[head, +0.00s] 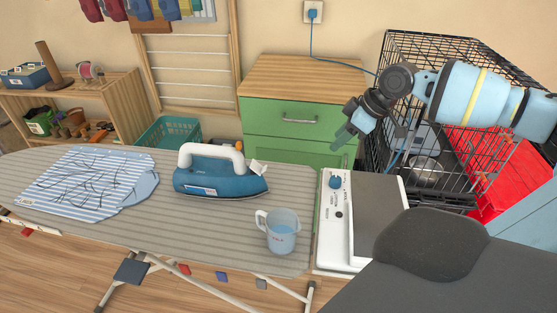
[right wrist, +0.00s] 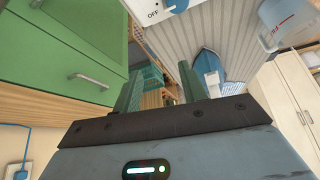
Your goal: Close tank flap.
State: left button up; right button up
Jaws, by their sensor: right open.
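The blue iron (head: 220,178) with a white handle stands on the striped ironing board, its tip to the right. A small white flap (head: 258,168) stands raised at its front end. The iron also shows in the right wrist view (right wrist: 207,65), where I cannot make out the flap. My right gripper (head: 345,133) is open and empty, in the air right of the iron and well apart from it, in front of the green cabinet. Its two fingers (right wrist: 160,88) show in the right wrist view with nothing between them. My left gripper is not in view.
A measuring cup (head: 283,232) with water stands on the ironing board (head: 150,222), right of the iron. A folded striped shirt (head: 90,180) lies at left. A white unit with a blue knob (head: 336,182) is at the board's right end. A black wire cage (head: 400,50) stands behind my right arm.

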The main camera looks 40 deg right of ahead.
aim_at(266, 167)
jog(key=w+a+n+t+y+p, duration=0.1)
jog(key=w+a+n+t+y, duration=0.2)
jog(key=a, duration=1)
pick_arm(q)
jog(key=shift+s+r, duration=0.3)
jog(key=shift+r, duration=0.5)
pick_arm(e)
jog(key=shift+g, duration=0.7)
jog(key=shift+w+d+x, duration=0.1)
jog(key=shift+x, duration=1.15)
jog(key=shift+w+d+x, duration=0.1)
jog(key=shift+w+x, duration=0.05)
jog(key=shift+x, duration=1.15)
jog(key=shift+w+d+x, duration=0.1)
jog(key=shift+x, duration=1.15)
jog(key=shift+c, duration=0.3)
